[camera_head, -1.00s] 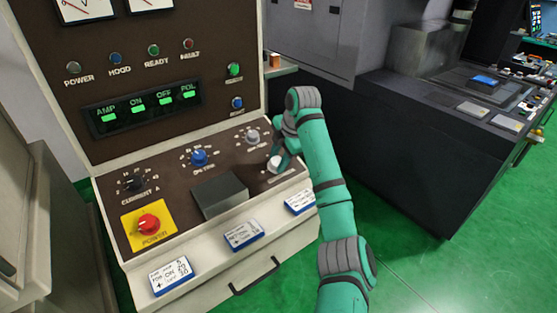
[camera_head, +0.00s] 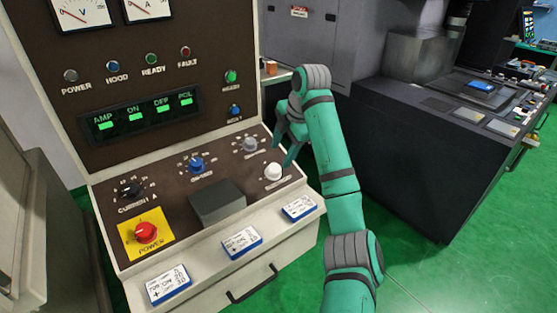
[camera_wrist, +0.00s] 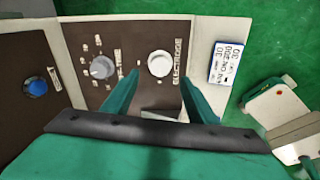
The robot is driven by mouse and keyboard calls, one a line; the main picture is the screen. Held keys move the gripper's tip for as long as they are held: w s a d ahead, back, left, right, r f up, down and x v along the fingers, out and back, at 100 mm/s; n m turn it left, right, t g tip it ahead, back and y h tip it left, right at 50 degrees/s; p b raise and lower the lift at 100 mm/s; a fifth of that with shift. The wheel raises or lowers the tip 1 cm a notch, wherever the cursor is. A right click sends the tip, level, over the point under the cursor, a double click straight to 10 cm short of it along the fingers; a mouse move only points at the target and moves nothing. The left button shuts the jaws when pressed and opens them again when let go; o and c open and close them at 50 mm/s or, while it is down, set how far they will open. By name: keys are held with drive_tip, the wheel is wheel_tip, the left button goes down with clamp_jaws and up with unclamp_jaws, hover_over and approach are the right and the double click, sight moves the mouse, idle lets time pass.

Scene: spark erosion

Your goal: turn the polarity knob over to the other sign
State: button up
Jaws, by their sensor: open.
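The polarity knob is the round white knob (camera_head: 274,172) at the right end of the sloping brown panel. In the wrist view the white knob (camera_wrist: 160,64) sits beside the word ELECTRODE, and I cannot make out its pointer or sign. My gripper (camera_head: 284,153) is open and empty, raised just above and behind the knob, apart from it. In the wrist view my gripper's fingers (camera_wrist: 158,84) point toward the knob, one on each side of its line. The POL display light (camera_head: 186,101) is green.
A grey knob (camera_head: 250,144), a blue knob (camera_head: 196,164) and a black current knob (camera_head: 131,191) share the panel. A dark raised block (camera_head: 217,203) stands left of the white knob. A red power knob (camera_head: 146,232) is at lower left. Blue-edged cards (camera_head: 299,207) lie along the front ledge.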

drive_tip(key=shift+v, duration=1.25)
